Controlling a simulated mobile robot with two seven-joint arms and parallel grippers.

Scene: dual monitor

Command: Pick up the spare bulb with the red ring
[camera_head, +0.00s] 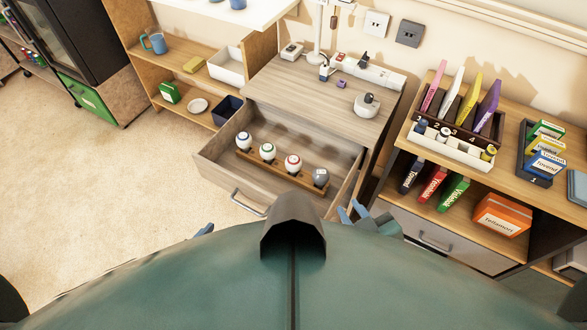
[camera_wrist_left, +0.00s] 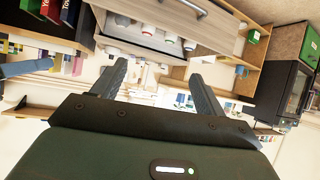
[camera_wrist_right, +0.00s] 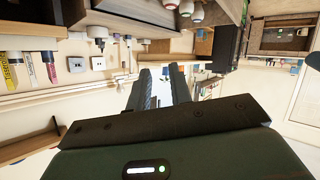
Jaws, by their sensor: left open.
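The spare bulb with the red ring (camera_head: 293,163) is white and round. It stands in a wooden rack (camera_head: 270,163) inside the open drawer, between a green-ringed bulb (camera_head: 267,152) and a grey bulb (camera_head: 320,177). A blue-ringed bulb (camera_head: 243,141) stands at the rack's left end. My right gripper (camera_head: 350,211) is in front of the drawer's right corner, apart from the bulbs; its fingers look close together with a narrow gap and nothing visible between them.
The drawer (camera_head: 215,172) has raised walls and a front handle (camera_head: 248,203). A desktop (camera_head: 320,105) with small devices is above its back. The right shelf unit (camera_head: 460,228) holds books and boxes. Open floor (camera_head: 110,210) lies left.

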